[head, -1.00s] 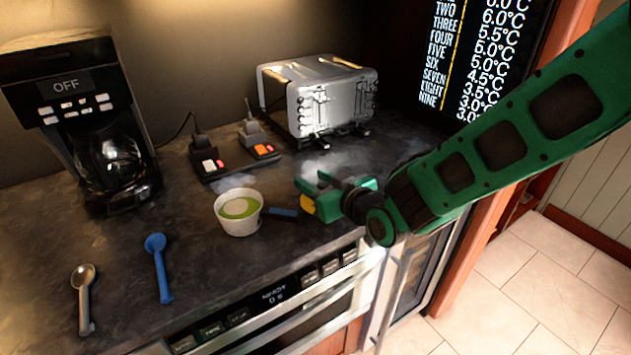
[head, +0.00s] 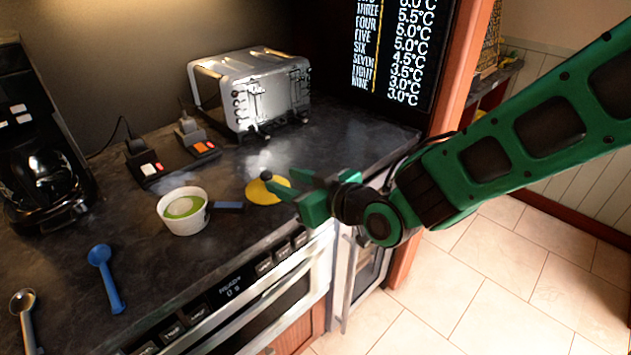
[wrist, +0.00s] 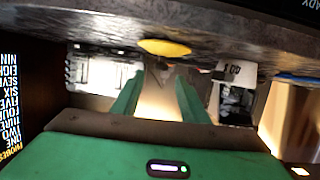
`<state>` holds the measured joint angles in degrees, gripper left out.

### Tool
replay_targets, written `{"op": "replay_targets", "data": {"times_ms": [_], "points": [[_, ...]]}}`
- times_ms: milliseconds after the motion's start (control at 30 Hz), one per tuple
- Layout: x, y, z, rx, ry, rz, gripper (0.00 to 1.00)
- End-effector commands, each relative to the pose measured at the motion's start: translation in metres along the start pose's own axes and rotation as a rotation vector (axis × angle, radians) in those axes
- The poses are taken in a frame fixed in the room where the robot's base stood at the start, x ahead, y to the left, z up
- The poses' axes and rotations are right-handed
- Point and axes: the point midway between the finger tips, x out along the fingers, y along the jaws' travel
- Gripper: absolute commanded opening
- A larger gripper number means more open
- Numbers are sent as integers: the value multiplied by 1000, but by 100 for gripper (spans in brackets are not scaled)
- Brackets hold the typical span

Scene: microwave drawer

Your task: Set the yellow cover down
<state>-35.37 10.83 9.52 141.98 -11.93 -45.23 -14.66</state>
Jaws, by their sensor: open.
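The yellow cover (head: 262,192) is a flat yellow disc with a small dark knob. It lies on the dark countertop near the front edge, right of the white bowl. In the wrist view the yellow cover (wrist: 165,47) shows beyond my fingers. My gripper (head: 283,190) is open, with its fingers just right of the cover. In the wrist view my gripper (wrist: 155,80) has its two green fingers apart with nothing between them. The head view does not clearly show whether a fingertip touches the cover.
A white bowl (head: 183,212) with green contents stands left of the cover, with a small blue object (head: 228,206) between them. A toaster (head: 250,90) and a dark switch box (head: 172,165) are behind. A blue spoon (head: 106,278) lies left. The counter (head: 345,145) is clear at right.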

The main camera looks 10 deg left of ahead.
Motion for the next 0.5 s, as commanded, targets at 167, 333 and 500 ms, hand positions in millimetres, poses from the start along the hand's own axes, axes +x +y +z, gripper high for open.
{"op": "replay_targets", "data": {"times_ms": [167,333,500], "points": [[0,-3,0,-1,0,-5,40],[-4,10,2,0,-24,16,40],[-42,90,25,30,-181,150,40]]}}
